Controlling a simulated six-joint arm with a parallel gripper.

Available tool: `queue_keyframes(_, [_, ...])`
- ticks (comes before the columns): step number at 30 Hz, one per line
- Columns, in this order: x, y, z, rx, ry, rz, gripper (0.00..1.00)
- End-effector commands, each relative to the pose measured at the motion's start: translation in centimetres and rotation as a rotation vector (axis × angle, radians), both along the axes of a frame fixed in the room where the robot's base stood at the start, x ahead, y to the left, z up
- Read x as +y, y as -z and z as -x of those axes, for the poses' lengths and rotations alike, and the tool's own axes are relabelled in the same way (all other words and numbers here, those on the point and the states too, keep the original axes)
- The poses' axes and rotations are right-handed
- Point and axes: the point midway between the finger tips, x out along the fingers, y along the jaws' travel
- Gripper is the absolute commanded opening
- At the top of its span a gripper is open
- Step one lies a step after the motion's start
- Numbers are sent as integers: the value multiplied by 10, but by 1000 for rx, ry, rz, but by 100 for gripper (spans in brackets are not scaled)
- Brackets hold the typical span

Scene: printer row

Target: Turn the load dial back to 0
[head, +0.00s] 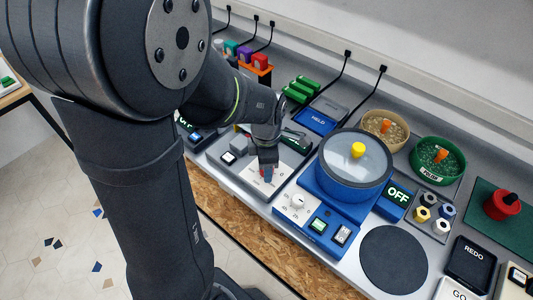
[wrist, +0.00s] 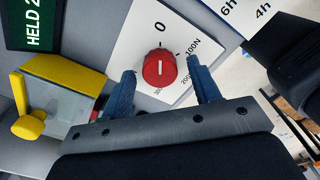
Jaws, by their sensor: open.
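The load dial (wrist: 160,68) is a round red knob on a white scale plate (wrist: 143,32) in the wrist view. The plate bears 0 above the knob, 100N to its right, and further numbers below, partly hidden. A short white mark shows on the knob's face; I cannot tell exactly which value it points to. My gripper (wrist: 161,72) is open, with one blue finger on each side of the knob; contact is not clear. In the head view my gripper (head: 266,172) is down over the plate (head: 250,178) and mostly hides the knob.
In the wrist view a yellow-handled clear cover (wrist: 65,80) is at the left, below a green HELD display (wrist: 35,22). The bench's front edge is near.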

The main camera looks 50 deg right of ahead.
Motion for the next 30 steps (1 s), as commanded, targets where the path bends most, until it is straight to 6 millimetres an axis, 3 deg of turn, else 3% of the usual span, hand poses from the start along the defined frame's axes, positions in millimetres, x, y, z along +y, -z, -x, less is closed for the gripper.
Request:
queue_keyframes(5, [-1,-20,0,-1,0,4,57])
queue_keyframes(21, [-1,-144,0,-1,0,4,57])
queue_keyframes(30, [0,-172,0,0,0,1,57])
